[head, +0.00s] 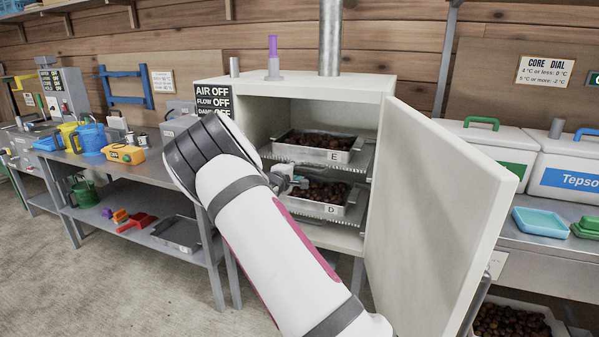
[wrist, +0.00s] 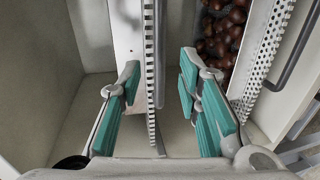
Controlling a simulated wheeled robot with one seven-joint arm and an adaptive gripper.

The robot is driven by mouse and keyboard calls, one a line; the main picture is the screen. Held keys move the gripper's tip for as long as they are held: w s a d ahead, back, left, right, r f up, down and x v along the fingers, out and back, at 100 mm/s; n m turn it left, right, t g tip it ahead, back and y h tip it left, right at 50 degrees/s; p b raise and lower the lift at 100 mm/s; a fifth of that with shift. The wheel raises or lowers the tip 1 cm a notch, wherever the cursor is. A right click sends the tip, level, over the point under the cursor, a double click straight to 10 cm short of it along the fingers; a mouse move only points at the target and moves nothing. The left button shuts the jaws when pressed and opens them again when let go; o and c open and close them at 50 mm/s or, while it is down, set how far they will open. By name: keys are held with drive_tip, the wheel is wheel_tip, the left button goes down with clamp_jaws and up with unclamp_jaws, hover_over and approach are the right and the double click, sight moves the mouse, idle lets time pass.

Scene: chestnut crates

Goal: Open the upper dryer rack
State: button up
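The dryer cabinet (head: 372,88) stands with its white door (head: 440,200) swung wide open to the right. Inside, the upper rack (head: 352,163) carries a metal tray marked E (head: 335,156), full of chestnuts. Below it, a tray marked D (head: 331,209) with chestnuts sits on the lower rack. My gripper (head: 298,183) is at the cabinet's mouth, around the height between the two trays. In the wrist view my gripper (wrist: 160,75) is open, with a perforated metal edge (wrist: 150,60) showing between its teal fingers. I cannot tell which rack that edge belongs to, or whether the fingers touch it.
The open door limits room on the right. Left is a workbench (head: 140,172) with jugs and a yellow device (head: 124,154). White coolers (head: 570,185) and a blue tray (head: 541,222) stand on the right counter. A purple-topped post (head: 273,60) and a pipe (head: 330,40) rise from the cabinet top.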

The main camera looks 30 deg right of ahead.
sight(301, 169)
drive_tip(key=shift+x, duration=2.2)
clamp_jaws()
